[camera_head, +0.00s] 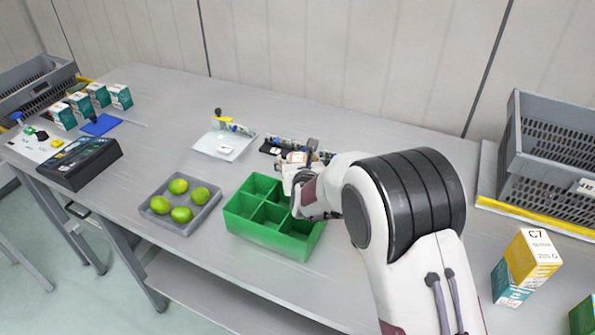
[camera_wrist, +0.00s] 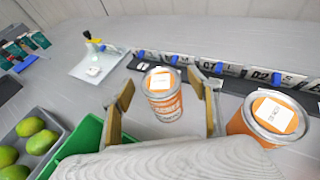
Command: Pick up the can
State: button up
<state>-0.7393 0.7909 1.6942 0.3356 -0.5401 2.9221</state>
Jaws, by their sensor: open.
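An orange-and-white can (camera_wrist: 163,103) with a white label on its lid stands upright on the table in the wrist view. Its top also shows in the head view (camera_head: 297,158), partly hidden by my gripper. My gripper (camera_wrist: 160,80) is open, with one finger on each side of this can in the picture; I cannot tell whether either finger touches it. A second orange can (camera_wrist: 268,118) with a label on its lid stands to the right, outside the fingers. In the head view, my arm hides this second can.
A green divided bin (camera_head: 268,238) sits close to my gripper, beside a grey tray (camera_head: 188,222) of green fruit. A row of labelled, blue-tabbed holders (camera_wrist: 205,72) lies behind the cans. A grey crate (camera_head: 545,150) and boxes (camera_head: 527,265) stand at right.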

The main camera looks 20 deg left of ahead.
jog(key=shift+w+a+f, duration=0.3)
jog(key=shift+w, duration=0.2)
jog(key=shift+r, duration=0.1)
jog(key=c, duration=1.5)
